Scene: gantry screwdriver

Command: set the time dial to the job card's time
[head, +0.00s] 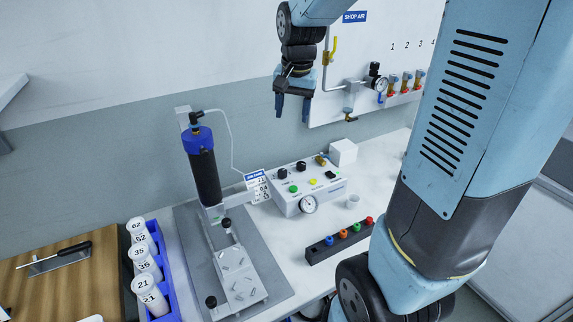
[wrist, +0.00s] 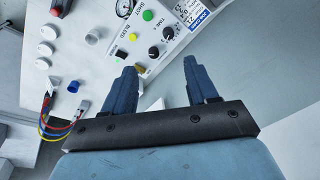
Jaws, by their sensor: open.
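The grey control box (head: 290,207) stands on the bench with black knobs, a brass fitting, buttons and a gauge on it. In the wrist view, a black knob (wrist: 168,33) with a printed scale sits beside lettering that seems to read TIME; its pointer setting is too small to tell. A second black knob (wrist: 153,52) is next to it. The job card (head: 257,185) stands at the box's left end and shows in the wrist view (wrist: 194,12); its figures are not clearly readable. My gripper (head: 293,112) is open and empty, well above and behind the box.
A white block (head: 343,152), a cup (head: 353,201) and a black rack with coloured pieces (head: 322,250) are nearby. The shop air panel (head: 325,110) is on the wall right of my gripper. The air above the box looks clear.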

